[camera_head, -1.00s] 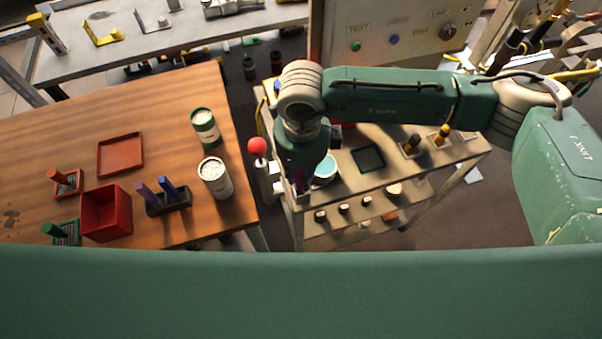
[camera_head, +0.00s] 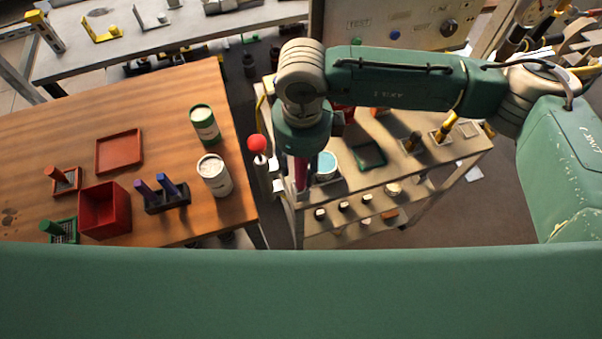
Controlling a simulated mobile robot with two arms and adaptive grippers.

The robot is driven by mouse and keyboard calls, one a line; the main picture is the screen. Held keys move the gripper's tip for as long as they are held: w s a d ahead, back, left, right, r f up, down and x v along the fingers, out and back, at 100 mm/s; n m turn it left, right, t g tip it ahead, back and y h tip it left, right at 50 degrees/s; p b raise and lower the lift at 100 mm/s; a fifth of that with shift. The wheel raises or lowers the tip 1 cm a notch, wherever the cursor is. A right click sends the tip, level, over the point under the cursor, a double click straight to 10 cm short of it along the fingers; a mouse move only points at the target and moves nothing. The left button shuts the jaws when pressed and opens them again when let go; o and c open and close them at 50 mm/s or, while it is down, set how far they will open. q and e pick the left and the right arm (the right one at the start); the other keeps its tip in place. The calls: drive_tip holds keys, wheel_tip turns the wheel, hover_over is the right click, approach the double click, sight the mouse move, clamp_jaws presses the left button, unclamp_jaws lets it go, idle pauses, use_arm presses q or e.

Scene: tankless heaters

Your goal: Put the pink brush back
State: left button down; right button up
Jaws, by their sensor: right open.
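A pink, upright handle-like thing, apparently the pink brush (camera_head: 301,174), shows on the near left part of the beige cart, just below my right gripper (camera_head: 303,154). My right gripper is open, pointing down over it. The wrist hides its fingertips and the brush's top, so I cannot tell whether they touch. A dark holder (camera_head: 168,207) on the wooden table at left carries a purple brush (camera_head: 144,189) and a blue-violet brush (camera_head: 166,185). My left gripper is not in view.
The cart (camera_head: 345,187) also holds a cyan-topped tub (camera_head: 326,164) and a dark green tray (camera_head: 369,156). A red ball-topped lever (camera_head: 257,144) stands between cart and table (camera_head: 80,120).

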wheel_tip(320, 180, up, 8)
drive_tip(key=shift+f+b, duration=0.1)
drive_tip(key=shift+b, duration=0.8)
